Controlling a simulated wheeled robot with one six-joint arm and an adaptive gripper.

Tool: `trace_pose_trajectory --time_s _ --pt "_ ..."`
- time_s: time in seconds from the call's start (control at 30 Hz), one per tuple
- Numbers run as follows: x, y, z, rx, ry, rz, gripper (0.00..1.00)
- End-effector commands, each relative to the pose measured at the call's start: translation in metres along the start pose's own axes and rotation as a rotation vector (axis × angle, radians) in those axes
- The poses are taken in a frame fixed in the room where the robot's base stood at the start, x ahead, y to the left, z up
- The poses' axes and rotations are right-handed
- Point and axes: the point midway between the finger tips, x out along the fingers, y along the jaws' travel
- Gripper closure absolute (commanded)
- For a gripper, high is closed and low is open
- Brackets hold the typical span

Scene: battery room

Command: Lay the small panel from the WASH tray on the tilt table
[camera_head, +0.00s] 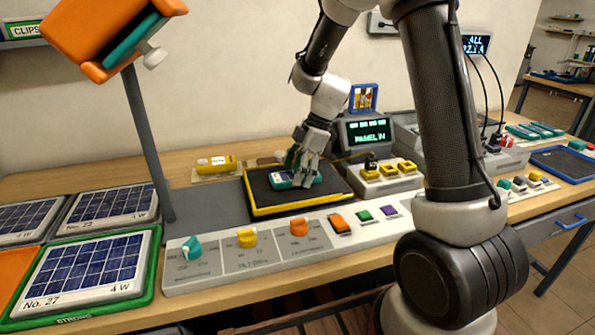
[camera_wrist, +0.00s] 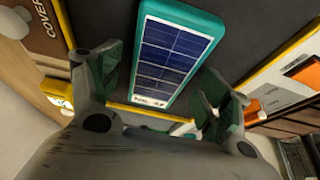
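The small panel (camera_head: 281,181), blue cells in a teal frame, lies on a black plate with a yellow border (camera_head: 262,211), which looks like the tilt table. My gripper (camera_head: 302,172) is just above the panel and hides part of it in the head view. In the wrist view the panel (camera_wrist: 168,55) lies between my two fingers (camera_wrist: 165,72), with a visible gap on each side. The fingers are spread and hold nothing. I cannot make out a WASH label in either view.
A display (camera_head: 368,132) behind the plate reads "PANEL IN". A console with coloured knobs (camera_head: 247,238) runs along the front. Larger panels (camera_head: 85,267) lie at the left, beside a post (camera_head: 148,140) with an orange holder. A grey block with yellow parts (camera_head: 385,182) stands right of the plate.

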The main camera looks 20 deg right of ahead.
Motion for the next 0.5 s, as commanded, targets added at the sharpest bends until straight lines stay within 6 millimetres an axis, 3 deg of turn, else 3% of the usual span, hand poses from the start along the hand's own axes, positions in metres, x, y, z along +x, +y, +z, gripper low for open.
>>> trace_pose_trajectory --time_s 0.3,0.5 --pt "-0.004 0.0 -0.001 -0.001 0.0 0.001 0.22" --pt "-0.037 0.001 -0.001 0.0 0.0 0.004 0.22"
